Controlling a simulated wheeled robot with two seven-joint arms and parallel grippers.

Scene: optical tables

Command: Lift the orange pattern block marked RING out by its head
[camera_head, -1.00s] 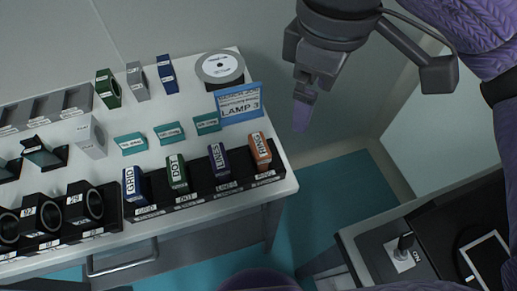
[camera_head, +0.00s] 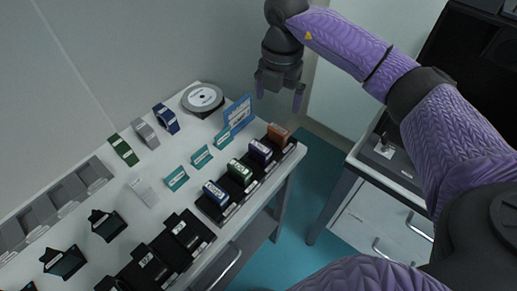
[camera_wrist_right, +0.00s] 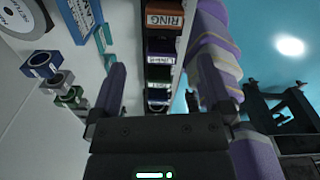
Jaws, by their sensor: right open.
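The orange block marked RING (camera_head: 278,134) stands in the end slot of a black holder (camera_head: 232,213) at the table's right end. Its orange head with the word RING also shows at the top of the right wrist view (camera_wrist_right: 163,18). My right gripper (camera_head: 279,97) is open and empty, above and behind the orange block in the head view. In the right wrist view its two fingers (camera_wrist_right: 165,85) stand apart with the row of blocks between and beyond them, RING farthest up the picture. My left gripper is not in view.
Beside RING stand the purple LINES block (camera_head: 260,152), green DOT block (camera_head: 240,172) and blue GRID block (camera_head: 216,193). A blue sign (camera_head: 239,113) stands close behind RING, near a grey disc (camera_head: 202,97). Floor lies beyond the table's right edge.

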